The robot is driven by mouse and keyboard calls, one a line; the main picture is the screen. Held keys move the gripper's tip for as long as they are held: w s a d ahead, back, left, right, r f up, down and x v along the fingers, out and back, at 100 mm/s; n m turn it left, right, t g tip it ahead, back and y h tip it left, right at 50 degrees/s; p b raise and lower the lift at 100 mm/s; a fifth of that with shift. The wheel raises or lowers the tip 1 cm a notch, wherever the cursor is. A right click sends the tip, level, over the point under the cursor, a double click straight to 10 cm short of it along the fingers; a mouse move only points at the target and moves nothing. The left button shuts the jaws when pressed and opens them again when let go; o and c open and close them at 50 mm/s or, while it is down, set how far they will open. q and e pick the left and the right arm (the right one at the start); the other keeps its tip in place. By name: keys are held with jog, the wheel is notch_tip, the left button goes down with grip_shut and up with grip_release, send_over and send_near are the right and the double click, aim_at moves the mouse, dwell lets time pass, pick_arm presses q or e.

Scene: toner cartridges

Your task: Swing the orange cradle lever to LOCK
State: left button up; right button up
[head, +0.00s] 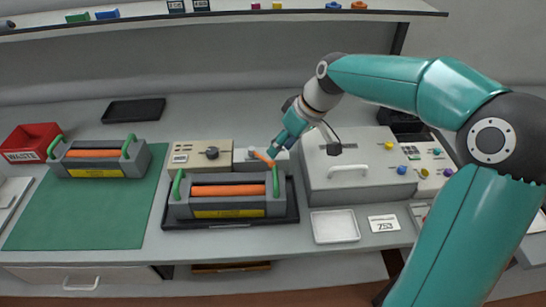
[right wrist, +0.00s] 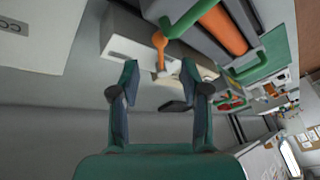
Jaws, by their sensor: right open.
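The orange lever (head: 264,159) sits on a pale block behind the front toner cartridge. In the right wrist view the lever (right wrist: 160,46) shows its round orange end and a stem by a pale pivot. My right gripper (head: 274,151) is just above and beside the lever in the head view. In the right wrist view its open fingers (right wrist: 160,76) point toward the lever's pivot end, with nothing held between them. I cannot tell whether a finger touches the lever. No LOCK marking is readable. My left gripper is not in view.
The front cartridge (head: 228,208), with green handles and an orange roller, lies on a black tray (head: 232,224). Another cartridge (head: 98,158) is on the green mat (head: 80,215). A grey lidded box (head: 352,180) stands close right of the lever. A beige panel (head: 196,165) stands left.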

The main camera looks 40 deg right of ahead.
aim_at(262, 158)
jog(key=x, duration=0.6)
jog(key=shift+s, duration=0.1)
jog(key=shift+c, duration=0.2)
grip_shut()
